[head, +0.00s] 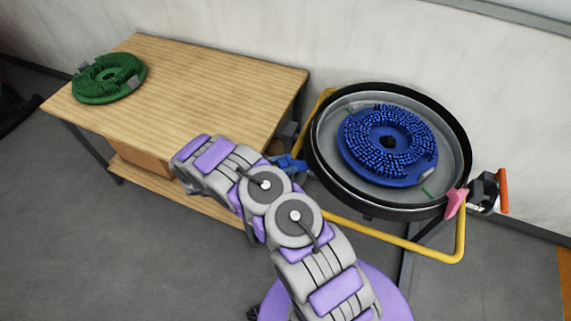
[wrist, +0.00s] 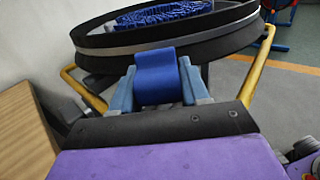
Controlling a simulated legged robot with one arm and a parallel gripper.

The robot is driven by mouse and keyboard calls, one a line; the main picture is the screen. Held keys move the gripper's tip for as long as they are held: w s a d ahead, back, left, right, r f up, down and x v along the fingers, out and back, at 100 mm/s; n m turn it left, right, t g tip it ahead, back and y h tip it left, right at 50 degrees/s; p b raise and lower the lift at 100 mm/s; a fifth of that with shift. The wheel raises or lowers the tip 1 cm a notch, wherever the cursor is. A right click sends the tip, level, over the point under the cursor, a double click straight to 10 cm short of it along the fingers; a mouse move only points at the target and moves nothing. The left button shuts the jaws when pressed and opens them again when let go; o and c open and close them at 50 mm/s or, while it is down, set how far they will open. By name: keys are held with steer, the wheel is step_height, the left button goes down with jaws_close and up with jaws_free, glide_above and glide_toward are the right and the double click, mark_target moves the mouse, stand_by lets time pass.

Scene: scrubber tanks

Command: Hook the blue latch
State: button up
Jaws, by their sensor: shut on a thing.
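The blue latch (wrist: 158,75) stands at the near rim of the round tank (wrist: 110,47) in the wrist view, with its upper end close to the rim band. Paler blue-grey side pieces flank it. In the head view the latch (head: 291,164) shows at the tank's left side, partly behind my arm. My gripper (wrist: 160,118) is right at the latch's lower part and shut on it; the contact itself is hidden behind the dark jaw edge. In the head view my arm hides most of the gripper. Whether the latch is hooked on the rim cannot be told.
A blue round brush (head: 385,145) lies in the tank. A yellow tube frame (head: 385,238) surrounds it, with a pink latch (head: 456,203) at right. A wooden table (head: 190,85) with a green brush (head: 108,79) stands left. A wall is behind; grey floor is open in front.

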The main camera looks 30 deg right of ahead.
jaws_close()
steer(key=shift+r, duration=0.1)
